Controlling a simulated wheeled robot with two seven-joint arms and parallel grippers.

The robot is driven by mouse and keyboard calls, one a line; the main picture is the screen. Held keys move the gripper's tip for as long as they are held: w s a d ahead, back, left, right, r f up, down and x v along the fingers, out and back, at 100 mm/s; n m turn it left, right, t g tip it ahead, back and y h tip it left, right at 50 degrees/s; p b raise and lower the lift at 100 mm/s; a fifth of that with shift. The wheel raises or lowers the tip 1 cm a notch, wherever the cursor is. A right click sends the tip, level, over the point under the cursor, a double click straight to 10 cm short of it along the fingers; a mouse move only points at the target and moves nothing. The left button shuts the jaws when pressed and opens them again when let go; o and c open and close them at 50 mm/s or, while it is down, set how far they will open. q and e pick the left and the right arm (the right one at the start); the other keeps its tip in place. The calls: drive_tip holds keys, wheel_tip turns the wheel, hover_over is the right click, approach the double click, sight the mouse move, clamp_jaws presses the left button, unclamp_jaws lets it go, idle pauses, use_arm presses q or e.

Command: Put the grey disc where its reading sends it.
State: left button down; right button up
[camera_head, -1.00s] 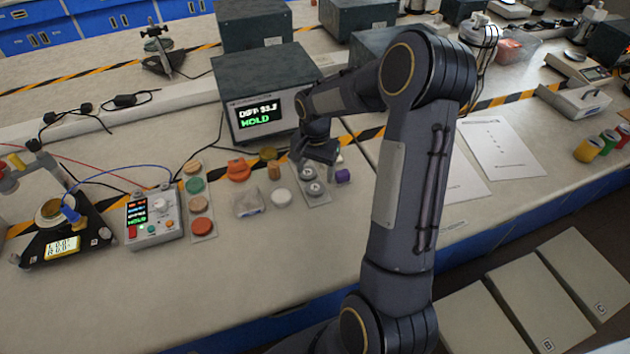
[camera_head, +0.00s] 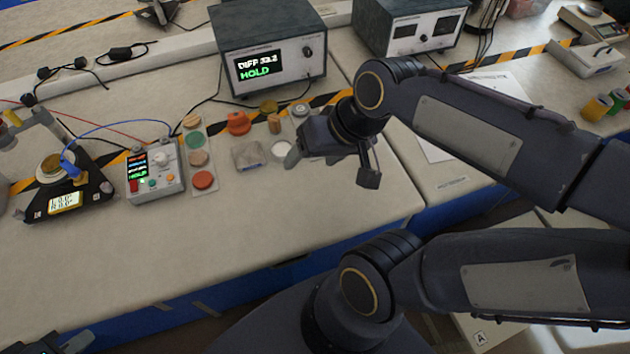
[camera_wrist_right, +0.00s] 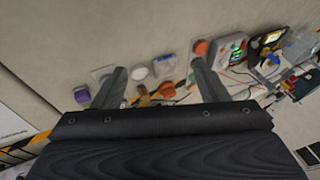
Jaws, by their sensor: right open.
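In the right wrist view part of a pale card (camera_wrist_right: 103,73) shows by one finger. The bench meter (camera_head: 260,67) reads "DIFF 33.2 HOLD". A dark part at the lower left edge seems to be my left gripper (camera_head: 68,343); its jaws are unclear.
A card with coloured discs (camera_head: 203,180), a control box (camera_head: 155,175) and a black instrument (camera_head: 66,200) stand left. The front bench is clear. A tray marked A (camera_head: 480,338) is lower right.

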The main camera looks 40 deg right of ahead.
drive_tip(key=s+a+n, duration=0.1)
drive_tip(key=s, duration=0.1)
drive_tip(key=s+a+f+n+t, duration=0.1)
drive_tip(key=s+a, duration=0.1)
drive_tip(key=shift+a+f+y, duration=0.15)
drive_tip(key=shift+f+y, duration=0.05)
drive_tip(key=shift+y, duration=0.2)
idle(0.9)
